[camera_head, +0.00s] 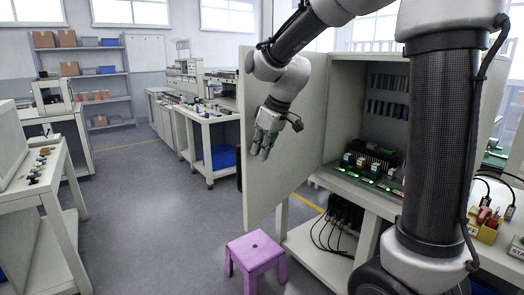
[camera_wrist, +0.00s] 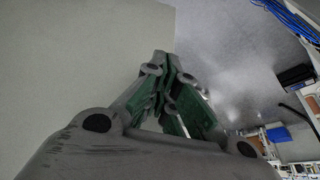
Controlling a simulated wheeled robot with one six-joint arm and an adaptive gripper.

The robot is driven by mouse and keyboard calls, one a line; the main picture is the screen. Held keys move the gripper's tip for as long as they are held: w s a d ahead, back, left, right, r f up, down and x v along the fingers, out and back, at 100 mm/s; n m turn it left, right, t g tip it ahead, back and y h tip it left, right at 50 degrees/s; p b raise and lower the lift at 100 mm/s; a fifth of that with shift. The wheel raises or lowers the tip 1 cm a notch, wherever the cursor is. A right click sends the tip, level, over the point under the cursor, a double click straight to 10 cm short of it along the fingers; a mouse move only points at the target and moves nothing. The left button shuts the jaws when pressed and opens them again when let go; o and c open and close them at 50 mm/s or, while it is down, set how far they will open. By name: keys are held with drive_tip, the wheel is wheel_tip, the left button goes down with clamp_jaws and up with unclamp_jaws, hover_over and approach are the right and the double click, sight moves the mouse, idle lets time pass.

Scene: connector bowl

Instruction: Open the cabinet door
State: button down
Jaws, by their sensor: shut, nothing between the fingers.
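The cabinet (camera_head: 345,110) stands right of centre in the head view. Its pale grey door (camera_head: 285,150) is swung wide open toward the left, and the inside of the cabinet shows. My gripper (camera_head: 264,156) is in front of the door's inner face, with its fingers pointing down. It is shut and empty. In the wrist view the gripper's fingertips (camera_wrist: 168,55) meet, with the door panel (camera_wrist: 70,70) filling the left side behind them. I cannot tell whether the fingers touch the panel. No door handle is visible.
A purple stool (camera_head: 255,256) stands on the floor below the door. Connectors with green lights (camera_head: 365,172) sit inside the cabinet. Workbenches line the left and back. The floor (camera_head: 150,220) left of the stool is clear.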

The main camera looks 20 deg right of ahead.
drive_tip(key=w+a+m, duration=0.1)
drive_tip(key=w+a, duration=0.3)
drive_tip(key=w, duration=0.4)
drive_tip(key=w+a+m+h, duration=0.1)
drive_tip(key=w+a, duration=0.3)
drive_tip(key=w, duration=0.4)
drive_tip(key=w+a+m+t+h, duration=0.1)
drive_tip(key=w+a+m, duration=0.2)
drive_tip(key=w+a, duration=0.2)
drive_tip(key=w, duration=0.3)
drive_tip(key=shift+a, duration=0.1)
